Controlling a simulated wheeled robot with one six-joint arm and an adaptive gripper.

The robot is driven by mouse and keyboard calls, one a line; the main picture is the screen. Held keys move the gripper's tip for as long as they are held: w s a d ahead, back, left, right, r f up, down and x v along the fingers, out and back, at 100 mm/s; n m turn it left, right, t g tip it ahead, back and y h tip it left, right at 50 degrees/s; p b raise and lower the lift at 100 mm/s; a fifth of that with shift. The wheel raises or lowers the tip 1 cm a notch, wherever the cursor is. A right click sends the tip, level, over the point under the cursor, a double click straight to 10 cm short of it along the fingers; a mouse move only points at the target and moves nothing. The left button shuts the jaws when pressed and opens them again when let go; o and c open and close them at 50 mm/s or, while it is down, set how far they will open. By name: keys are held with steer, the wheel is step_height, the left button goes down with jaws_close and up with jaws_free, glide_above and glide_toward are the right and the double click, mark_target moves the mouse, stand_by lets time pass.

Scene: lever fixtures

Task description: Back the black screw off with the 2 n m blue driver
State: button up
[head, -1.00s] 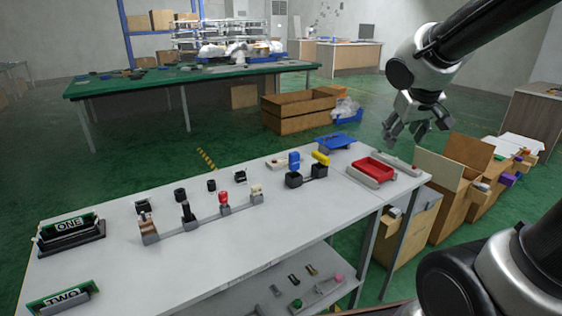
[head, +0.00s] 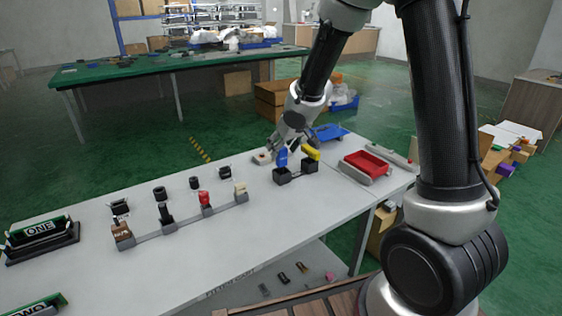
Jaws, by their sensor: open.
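The blue driver (head: 282,157) stands upright in a black holder (head: 282,176) on the white table, to the left of a yellow driver (head: 311,153). My gripper (head: 286,147) is open, pointing down just behind and above the blue driver's handle. I cannot tell whether its fingers touch the handle, which partly hides them. A black upright piece (head: 165,213) stands in a row of fixtures on the left half of the table; it may be the black screw, but it is too small to tell.
Brown (head: 122,231), red (head: 205,198) and cream (head: 240,188) pieces share the fixture row, with several small black blocks behind. A red tray (head: 366,163) and a blue tray (head: 331,133) lie to the right.

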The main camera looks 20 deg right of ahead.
mark_target(282, 165)
steer(key=shift+x, duration=2.6)
steer(key=shift+s, duration=0.2)
steer(key=shift+c, duration=0.4)
steer(key=c, duration=1.1)
